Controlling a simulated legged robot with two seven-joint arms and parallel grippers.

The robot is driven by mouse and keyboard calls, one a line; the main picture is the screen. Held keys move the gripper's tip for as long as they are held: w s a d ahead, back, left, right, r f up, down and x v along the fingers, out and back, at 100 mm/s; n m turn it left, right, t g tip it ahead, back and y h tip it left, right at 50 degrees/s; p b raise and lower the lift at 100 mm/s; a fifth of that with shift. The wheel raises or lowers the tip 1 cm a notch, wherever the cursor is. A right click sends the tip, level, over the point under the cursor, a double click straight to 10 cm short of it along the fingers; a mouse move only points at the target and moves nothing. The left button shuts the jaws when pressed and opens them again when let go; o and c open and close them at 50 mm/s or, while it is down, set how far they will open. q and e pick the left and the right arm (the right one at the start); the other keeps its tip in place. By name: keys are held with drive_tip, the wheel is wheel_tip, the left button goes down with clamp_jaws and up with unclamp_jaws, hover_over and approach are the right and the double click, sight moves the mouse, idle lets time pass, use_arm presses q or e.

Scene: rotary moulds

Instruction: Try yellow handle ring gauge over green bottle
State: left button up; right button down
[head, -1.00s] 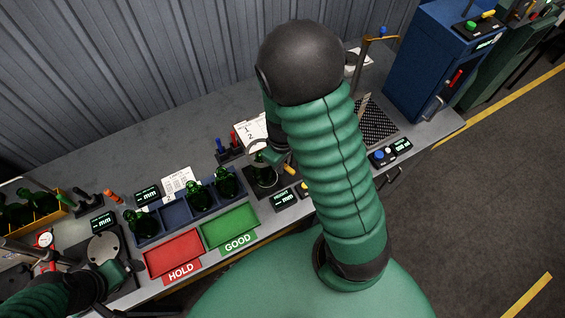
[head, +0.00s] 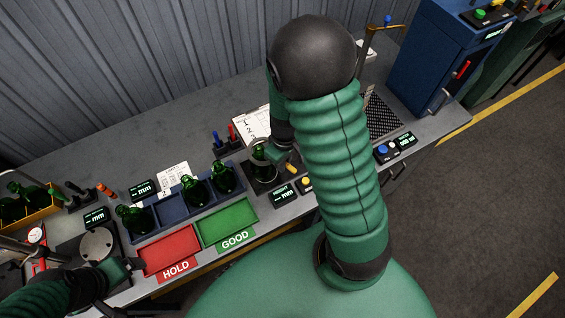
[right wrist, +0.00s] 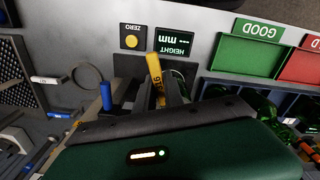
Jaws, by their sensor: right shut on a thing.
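In the head view my right gripper (head: 279,154) is over the dark height station right of the trays, partly hidden by my arm. It is shut on the ring gauge, whose yellow handle (head: 291,168) sticks out toward the front; the handle also shows in the right wrist view (right wrist: 155,76). A green bottle (head: 261,171) stands upright on the station. The ring is at the bottle's top; I cannot tell whether it is around the neck or just above. My left gripper (head: 131,265) is at the lower left beside the red tray, its jaws unclear.
Several green bottles, one of them here (head: 193,188), stand in a blue rack (head: 172,214). A red HOLD tray (head: 168,249) and a green GOOD tray (head: 228,222) lie in front. Blue and red handled gauges (head: 217,142) stand behind the station.

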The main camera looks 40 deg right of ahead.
use_arm(q)
drive_tip(key=shift+d+r+p, duration=0.3)
drive_tip(key=shift+d+r, duration=0.05)
drive_tip(key=shift+d, duration=0.2)
use_arm(e)
drive_tip(key=shift+a+f, duration=0.1)
drive_tip(key=shift+a, duration=0.4)
use_arm(q)
drive_tip(key=shift+a+f, duration=0.1)
drive_tip(key=shift+a, duration=0.2)
use_arm(e)
drive_tip(key=shift+a, duration=0.25)
use_arm(q)
drive_tip(key=shift+f, duration=0.1)
use_arm(e)
drive_tip(key=shift+f, duration=0.1)
use_arm(q)
drive_tip(key=shift+d+f+b, duration=0.2)
drive_tip(key=shift+f+b, duration=0.25)
drive_tip(key=shift+b, duration=0.2)
use_arm(e)
drive_tip(key=shift+d+f, duration=0.15)
drive_tip(key=shift+f, duration=0.4)
use_arm(q)
drive_tip(key=shift+a+f+b, duration=0.1)
drive_tip(key=shift+f+b, duration=0.35)
drive_tip(key=shift+f, duration=0.05)
use_arm(e)
drive_tip(key=shift+f, duration=0.5)
